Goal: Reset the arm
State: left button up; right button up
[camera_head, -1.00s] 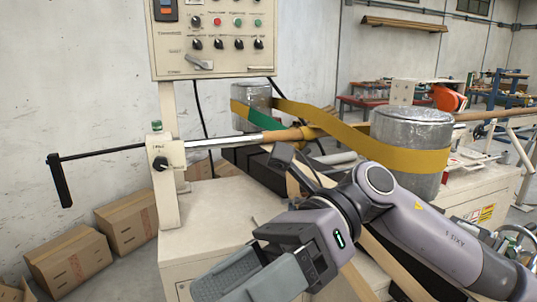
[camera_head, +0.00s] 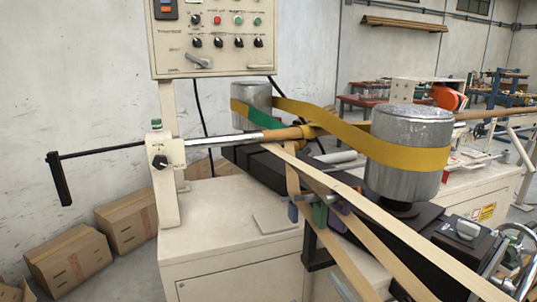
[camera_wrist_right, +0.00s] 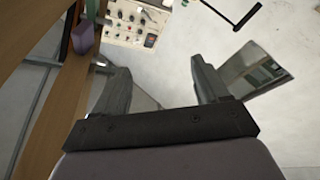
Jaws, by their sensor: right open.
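My right gripper (camera_wrist_right: 165,88) shows in the right wrist view, with its two grey fingers spread apart and nothing between them. No arm or gripper of mine shows in the head view. The spiral winder stands in the middle of the head view, with a control panel (camera_head: 213,35), a black-handled crank (camera_head: 62,180) and two metal drums, the near one (camera_head: 407,170) and the far one (camera_head: 250,103). A yellow belt (camera_head: 345,128) runs around both drums. In the right wrist view the control panel (camera_wrist_right: 135,22) and the crank (camera_wrist_right: 240,20) lie beyond the fingers.
Tan paper strips (camera_head: 375,225) run from the rod toward the lower right. They pass close to the gripper's left in the wrist view. Cardboard boxes (camera_head: 72,262) stand on the floor at left. A wooden shelf (camera_head: 403,24) hangs on the back wall.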

jog(key=s+d+f+m+g+h, duration=0.2)
jog(key=s+f, duration=0.3)
jog(key=f, duration=0.3)
jog(key=s+d+f+m+g+h, duration=0.3)
jog(key=s+d+f+m+h, duration=0.1)
jog(key=f, duration=0.5)
jog(key=s+d+f+m+g+h, duration=0.3)
jog(key=s+d+f+m, duration=0.1)
jog(key=s+f, duration=0.3)
notch_tip(320, 180, down, 2)
jog(key=shift+s+d+f, duration=0.15)
jog(key=shift+s+d, duration=0.1)
jog(key=shift+d, duration=0.5)
